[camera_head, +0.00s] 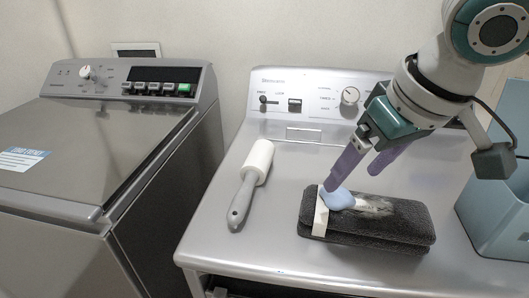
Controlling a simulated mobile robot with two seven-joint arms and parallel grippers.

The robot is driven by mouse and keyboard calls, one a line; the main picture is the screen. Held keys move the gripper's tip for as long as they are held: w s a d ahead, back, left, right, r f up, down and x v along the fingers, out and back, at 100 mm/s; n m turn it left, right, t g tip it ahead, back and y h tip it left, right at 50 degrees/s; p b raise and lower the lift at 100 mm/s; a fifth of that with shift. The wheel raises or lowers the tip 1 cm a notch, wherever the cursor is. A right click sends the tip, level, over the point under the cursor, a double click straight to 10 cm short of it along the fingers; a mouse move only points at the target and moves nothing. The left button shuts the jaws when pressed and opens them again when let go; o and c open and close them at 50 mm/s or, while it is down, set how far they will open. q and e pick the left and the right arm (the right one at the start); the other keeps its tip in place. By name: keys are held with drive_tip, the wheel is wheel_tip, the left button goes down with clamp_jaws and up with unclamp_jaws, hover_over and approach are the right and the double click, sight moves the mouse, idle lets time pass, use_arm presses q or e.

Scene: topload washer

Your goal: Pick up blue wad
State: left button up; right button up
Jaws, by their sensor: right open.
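The blue wad (342,199) is a small pale blue lump. It lies on top of a dark grey folded towel (372,232), near its left end by a white band. My right gripper (352,182) reaches down from the upper right with two purple fingers spread apart. The left finger's tip is just above or at the wad; I cannot tell whether it touches. The other finger is behind and to the right of the wad. My left gripper is not in view.
The towel lies on a silver machine top (283,218) with a control panel at the back. A lint roller (251,182) lies to the left. A blue-grey bin (493,222) stands at the right. A topload washer (95,150) stands at the left, its lid closed.

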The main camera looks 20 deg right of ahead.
sight(340, 193)
drive_tip(key=x, duration=0.5)
drive_tip(key=shift+a+f, duration=0.1)
drive_tip(key=shift+f, duration=0.25)
clamp_jaws()
idle(0.3)
